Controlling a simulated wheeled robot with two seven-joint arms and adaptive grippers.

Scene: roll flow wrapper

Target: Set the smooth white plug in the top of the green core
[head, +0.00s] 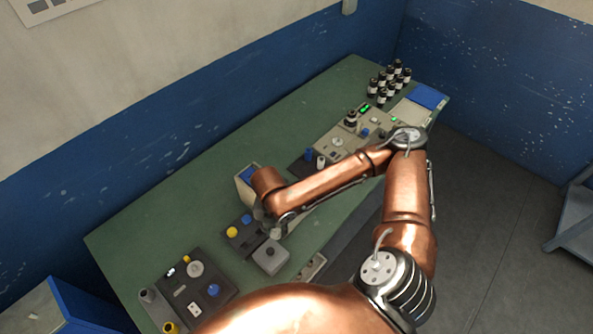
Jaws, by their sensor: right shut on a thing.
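My right gripper (266,221) is over the middle of the green table, between a yellow-and-blue knobbed block and a grey box. It is small, dark and partly hidden by my own arm. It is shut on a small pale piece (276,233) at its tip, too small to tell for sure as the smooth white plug. A short white cylinder (320,162) stands beside a blue cylinder (309,154) farther back. I cannot make out a green core; my forearm covers part of the table. My left gripper is not in view.
The grey box (270,256) has a dark spot on top. The knobbed block (243,232) is left of it. A dark panel (198,290) lies front left, a beige machine (338,142) and several black bottles (382,88) at the back. The table's left side (190,205) is clear.

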